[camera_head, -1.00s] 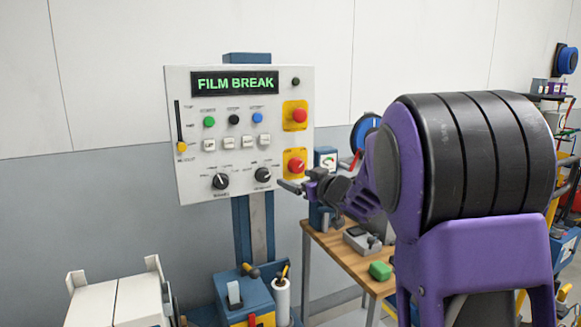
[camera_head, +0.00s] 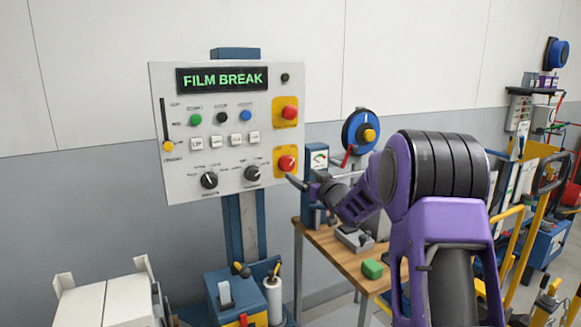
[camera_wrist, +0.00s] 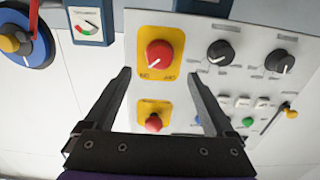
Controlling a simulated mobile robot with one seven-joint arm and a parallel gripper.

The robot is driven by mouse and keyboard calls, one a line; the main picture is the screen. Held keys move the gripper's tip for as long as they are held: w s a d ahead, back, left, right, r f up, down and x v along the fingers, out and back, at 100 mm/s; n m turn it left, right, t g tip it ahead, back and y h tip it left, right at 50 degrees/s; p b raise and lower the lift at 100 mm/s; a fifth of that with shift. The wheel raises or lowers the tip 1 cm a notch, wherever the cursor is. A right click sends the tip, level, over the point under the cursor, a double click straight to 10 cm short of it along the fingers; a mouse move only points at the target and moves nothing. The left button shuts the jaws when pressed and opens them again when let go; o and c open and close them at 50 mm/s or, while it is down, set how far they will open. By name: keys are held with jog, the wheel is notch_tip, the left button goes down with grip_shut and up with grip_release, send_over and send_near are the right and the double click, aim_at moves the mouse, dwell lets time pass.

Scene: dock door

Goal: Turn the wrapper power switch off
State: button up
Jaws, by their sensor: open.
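The control panel (camera_head: 225,185) stands upright on a blue post and its screen reads FILM BREAK. At its lower right, a red rotary switch (camera_head: 286,163) sits on a yellow plate. In the wrist view this red switch (camera_wrist: 158,55) lies between and beyond my finger lines, with small lettering at both sides below it; I cannot tell its setting surely. My gripper (camera_head: 301,181) is just right of and below the switch in the head view. In the wrist view my gripper (camera_wrist: 158,76) is open and empty, its fingers spread wider than the switch, with no visible contact.
A second yellow plate carries a red button (camera_head: 290,112) above the switch. Two black knobs (camera_head: 209,180) (camera_head: 253,173) sit to its left.

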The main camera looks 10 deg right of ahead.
aim_at(289, 166)
jog(key=p+x, duration=0.1)
jog(key=x, duration=0.7)
jog(key=shift+w+a, duration=0.1)
jog(key=shift+w, duration=0.25)
jog(key=shift+f, duration=0.1)
jog(key=c, duration=1.4)
